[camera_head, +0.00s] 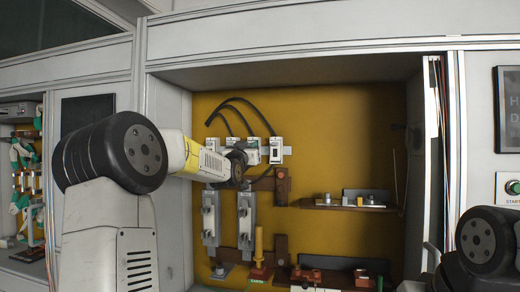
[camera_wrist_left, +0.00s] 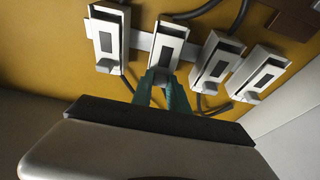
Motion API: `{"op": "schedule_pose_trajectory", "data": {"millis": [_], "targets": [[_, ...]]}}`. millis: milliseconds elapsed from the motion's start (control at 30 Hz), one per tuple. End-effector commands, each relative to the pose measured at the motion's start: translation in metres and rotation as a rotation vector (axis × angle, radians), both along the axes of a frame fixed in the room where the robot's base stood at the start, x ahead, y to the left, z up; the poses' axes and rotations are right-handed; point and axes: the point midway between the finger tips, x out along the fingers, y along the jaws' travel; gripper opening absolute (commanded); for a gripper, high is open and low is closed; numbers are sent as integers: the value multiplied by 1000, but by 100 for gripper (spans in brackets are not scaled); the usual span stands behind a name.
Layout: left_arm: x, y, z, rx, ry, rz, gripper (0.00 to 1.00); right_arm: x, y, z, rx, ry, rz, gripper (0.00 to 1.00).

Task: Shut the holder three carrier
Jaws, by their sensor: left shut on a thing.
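Several white fuse holders stand in a row on the yellow panel, with black cables at them. The wrist view appears turned over relative to the head view. My left gripper (camera_wrist_left: 163,84) has its green fingertips shut on the grey tab of the holder three carrier (camera_wrist_left: 161,57), second from the left in the left wrist view. In the head view this holder (camera_head: 253,149) is partly behind my left gripper (camera_head: 241,161). How far its carrier stands open is hard to tell. My right gripper is out of view; only part of my right arm shows.
Neighbouring holders (camera_wrist_left: 217,62) sit close on both sides of the gripped one. Below are upright grey fittings (camera_head: 246,220), a small shelf (camera_head: 345,206) and a yellow post on a red base (camera_head: 259,249). Cabinet walls enclose the panel.

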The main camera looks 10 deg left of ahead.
Motion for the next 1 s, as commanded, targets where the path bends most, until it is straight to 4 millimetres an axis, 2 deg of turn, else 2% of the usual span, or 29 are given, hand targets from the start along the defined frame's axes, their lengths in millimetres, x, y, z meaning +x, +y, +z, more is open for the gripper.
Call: {"op": "schedule_pose_trajectory", "data": {"millis": [300,467,500,600,900,1000], "targets": [[10,-1,8,7,185,-1,0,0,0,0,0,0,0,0],[10,0,7,6,194,1,0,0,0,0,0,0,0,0],[10,0,7,6,194,1,22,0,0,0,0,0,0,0],[10,0,7,6,194,1,41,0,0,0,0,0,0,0],[10,0,7,6,193,1,42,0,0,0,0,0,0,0],[4,1,7,7,194,2,42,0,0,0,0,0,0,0]]}}
